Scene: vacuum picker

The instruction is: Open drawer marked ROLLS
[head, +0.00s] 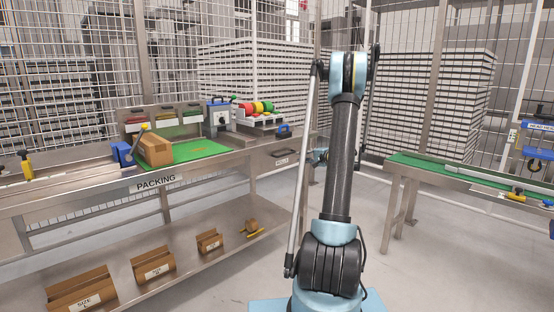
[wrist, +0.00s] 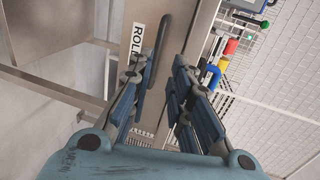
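The ROLLS drawer is a grey metal front under the right end of the packing table; its small label (head: 281,162) is too small to read in the head view. In the wrist view the label reads "ROL" (wrist: 137,38), the rest hidden by a finger. A dark bar handle (wrist: 163,36) runs beside the label. My gripper (wrist: 161,66) is open, its two fingers apart, with the handle between them and closer to the left finger. Whether a finger touches it I cannot tell. In the head view my gripper (head: 320,156) is partly hidden behind my arm. The drawer looks flush with the table.
The packing table (head: 100,190) holds a cardboard box (head: 155,150) on a green mat (head: 190,152) and coloured rolls (head: 255,108). Its lower shelf carries several cardboard bins (head: 153,264). Another table (head: 440,168) stands right. Mesh fencing is behind; floor between tables is clear.

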